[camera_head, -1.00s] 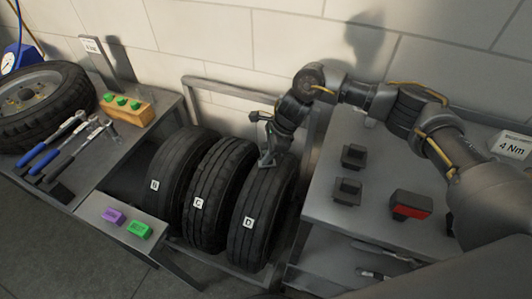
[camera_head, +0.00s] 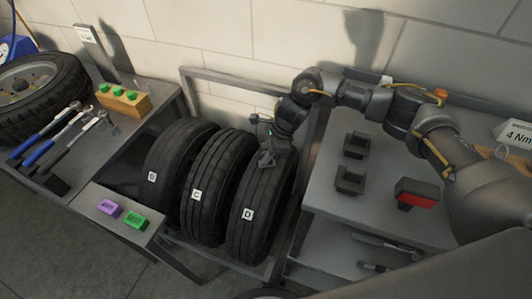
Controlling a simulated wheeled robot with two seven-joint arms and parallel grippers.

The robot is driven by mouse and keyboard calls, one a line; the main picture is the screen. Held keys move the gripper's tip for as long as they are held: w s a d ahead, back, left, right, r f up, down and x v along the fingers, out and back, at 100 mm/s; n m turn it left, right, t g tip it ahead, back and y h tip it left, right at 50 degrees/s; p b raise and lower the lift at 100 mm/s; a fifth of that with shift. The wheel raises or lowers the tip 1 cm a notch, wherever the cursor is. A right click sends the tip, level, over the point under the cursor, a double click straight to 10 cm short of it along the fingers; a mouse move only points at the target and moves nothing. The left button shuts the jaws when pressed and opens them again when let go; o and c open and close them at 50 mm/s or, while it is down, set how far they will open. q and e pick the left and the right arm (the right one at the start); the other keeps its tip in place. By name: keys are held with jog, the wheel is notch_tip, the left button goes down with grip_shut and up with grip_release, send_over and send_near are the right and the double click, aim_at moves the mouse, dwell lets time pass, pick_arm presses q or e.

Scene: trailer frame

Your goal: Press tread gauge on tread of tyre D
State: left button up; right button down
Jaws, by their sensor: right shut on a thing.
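Tyre D (camera_head: 252,222) stands upright at the right end of a row of three tyres in a metal rack, its label facing me. My right gripper (camera_head: 269,148) is above the top of tyre D, reaching in from the right. It is shut on the tread gauge (camera_head: 266,159), a small grey tool whose lower end is at the upper tread of tyre D. I cannot tell whether it touches the rubber. The gripper partly hides the gauge. My left gripper is not in view.
Tyre C (camera_head: 206,200) and tyre B (camera_head: 168,170) stand left of tyre D. A grey bench (camera_head: 325,190) at right carries dark holders (camera_head: 350,181) and a red-and-black block (camera_head: 416,194). A small shelf (camera_head: 92,197) in front holds purple and green blocks.

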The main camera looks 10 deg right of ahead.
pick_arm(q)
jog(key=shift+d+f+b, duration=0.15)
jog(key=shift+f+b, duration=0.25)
pick_arm(e)
jog(key=shift+f, duration=0.35)
pick_arm(q)
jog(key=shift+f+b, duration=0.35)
jog(key=shift+b, duration=0.35)
pick_arm(e)
jog(key=shift+s+d+f, duration=0.1)
jog(key=shift+d+f, duration=0.2)
jog(key=shift+f, duration=0.35)
